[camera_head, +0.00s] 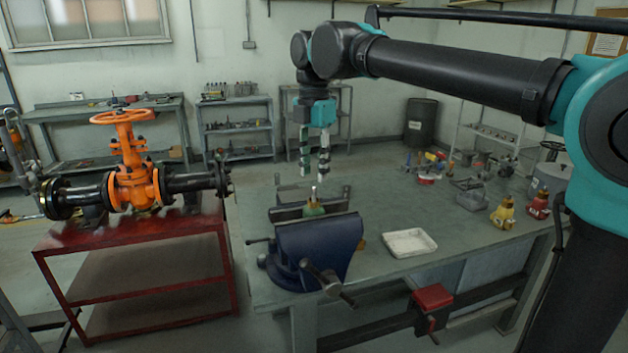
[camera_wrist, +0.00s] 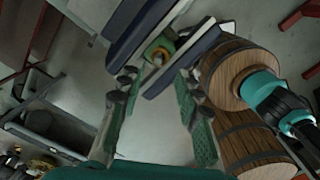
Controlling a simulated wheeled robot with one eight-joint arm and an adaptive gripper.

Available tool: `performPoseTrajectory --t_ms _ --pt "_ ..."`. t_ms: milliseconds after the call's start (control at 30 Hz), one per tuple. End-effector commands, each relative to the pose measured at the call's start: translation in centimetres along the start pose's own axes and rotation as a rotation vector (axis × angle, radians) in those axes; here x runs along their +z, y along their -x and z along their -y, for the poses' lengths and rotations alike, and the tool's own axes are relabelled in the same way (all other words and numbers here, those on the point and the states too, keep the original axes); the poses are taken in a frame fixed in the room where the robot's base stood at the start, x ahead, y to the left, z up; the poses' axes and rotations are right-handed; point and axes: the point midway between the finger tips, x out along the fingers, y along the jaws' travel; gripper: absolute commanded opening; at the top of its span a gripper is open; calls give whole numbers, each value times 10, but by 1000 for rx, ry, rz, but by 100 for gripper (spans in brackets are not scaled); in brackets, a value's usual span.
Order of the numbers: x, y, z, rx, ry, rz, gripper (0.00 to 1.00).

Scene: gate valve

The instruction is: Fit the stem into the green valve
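The green valve (camera_head: 314,209) is held upright between the jaws of the blue vise (camera_head: 318,247) on the workbench. A short metallic and brass-coloured part (camera_head: 314,192) stands up from its top; I cannot tell whether this is the stem. In the wrist view, the green valve (camera_wrist: 165,43) shows between the dark vise jaws, with a yellow ring around a grey centre (camera_wrist: 158,56). My gripper (camera_head: 314,174) points down above the valve, apart from it. Its two fingers are spread, with nothing visible between them, also in the wrist view (camera_wrist: 155,80).
A white tray (camera_head: 409,243) lies right of the vise. Yellow (camera_head: 503,214) and red (camera_head: 538,206) valve bodies and other parts stand at the bench's right. An orange gate valve (camera_head: 132,180) on a red stand is at left. Wooden barrels (camera_wrist: 238,75) show in the wrist view.

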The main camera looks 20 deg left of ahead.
Motion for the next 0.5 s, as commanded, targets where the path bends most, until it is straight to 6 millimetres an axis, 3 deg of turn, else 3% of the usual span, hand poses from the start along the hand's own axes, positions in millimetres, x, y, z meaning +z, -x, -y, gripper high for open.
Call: performPoseTrajectory --t_ms 200,500 --pt "0 46 0 0 0 0 34" --pt "0 77 0 0 0 0 34"
